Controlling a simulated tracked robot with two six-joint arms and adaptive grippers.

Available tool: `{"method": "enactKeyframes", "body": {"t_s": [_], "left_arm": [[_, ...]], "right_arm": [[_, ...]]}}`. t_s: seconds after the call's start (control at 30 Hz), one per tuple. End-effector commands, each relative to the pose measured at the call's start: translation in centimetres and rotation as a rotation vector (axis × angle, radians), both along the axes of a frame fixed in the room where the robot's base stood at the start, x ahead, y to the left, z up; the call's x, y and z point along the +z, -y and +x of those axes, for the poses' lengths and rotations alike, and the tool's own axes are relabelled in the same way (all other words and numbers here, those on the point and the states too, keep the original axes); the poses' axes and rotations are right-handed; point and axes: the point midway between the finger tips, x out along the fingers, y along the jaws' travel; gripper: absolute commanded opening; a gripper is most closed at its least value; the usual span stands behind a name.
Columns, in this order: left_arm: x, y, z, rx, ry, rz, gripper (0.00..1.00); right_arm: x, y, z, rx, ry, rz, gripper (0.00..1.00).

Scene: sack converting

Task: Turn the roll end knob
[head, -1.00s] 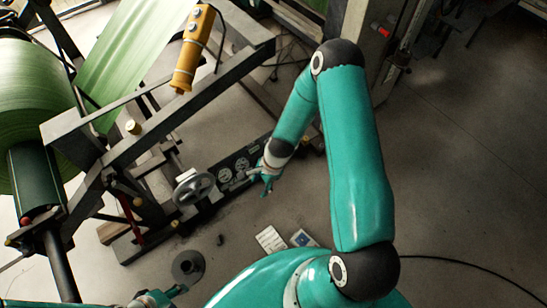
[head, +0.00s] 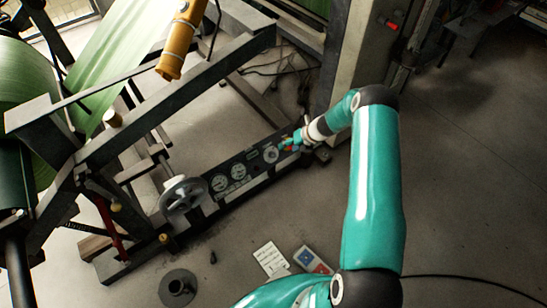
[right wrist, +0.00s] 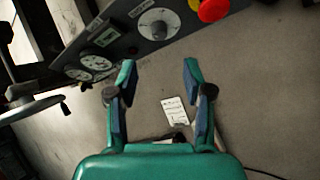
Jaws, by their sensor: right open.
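A dark control panel (head: 225,178) stands low on the machine frame, with gauges and a round pale dial with a knob (head: 270,155) near its right end. In the right wrist view, the knob on its round pale plate (right wrist: 158,24) shows at the top, beyond the fingertips. My right gripper (head: 290,144) is beside the panel's right end, close to the knob. In the right wrist view my right gripper (right wrist: 160,68) is open, with nothing between its fingers and a gap short of the knob. My left gripper is out of view.
A red button (right wrist: 212,10) sits right of the knob. A grey handwheel (head: 183,195) stands left of the gauges. A green roll (head: 28,90) and a hanging yellow control box (head: 183,40) are upper left.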

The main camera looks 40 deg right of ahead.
Motion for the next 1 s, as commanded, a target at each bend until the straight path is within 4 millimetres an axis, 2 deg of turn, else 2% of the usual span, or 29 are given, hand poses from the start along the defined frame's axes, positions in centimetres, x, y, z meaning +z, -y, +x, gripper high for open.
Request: {"method": "enactKeyframes", "body": {"t_s": [0.03,0.1,0.3,0.43,0.63,0.97,1.0], "left_arm": [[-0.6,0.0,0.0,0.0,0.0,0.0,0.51],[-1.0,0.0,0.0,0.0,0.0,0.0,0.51],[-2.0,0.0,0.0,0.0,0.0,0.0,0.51],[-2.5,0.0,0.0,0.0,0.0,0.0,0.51],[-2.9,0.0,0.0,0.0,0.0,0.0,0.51],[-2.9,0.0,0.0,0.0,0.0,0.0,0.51],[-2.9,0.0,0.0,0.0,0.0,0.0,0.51]], "right_arm": [[-1.4,-0.4,0.7,0.004,-0.001,0.002,0.51],[-2.7,-0.7,1.5,0.005,0.0,0.001,0.51],[-6.2,-1.4,3.7,0.005,-0.001,0.0,0.51],[-7.8,-1.6,4.8,0.005,0.001,-0.001,0.51],[-9.1,-2.0,5.8,0.004,0.0,-0.001,0.51],[-9.2,-2.0,5.9,0.005,0.0,-0.002,0.51],[-9.2,-2.0,5.9,0.005,-0.001,-0.002,0.44]]}}
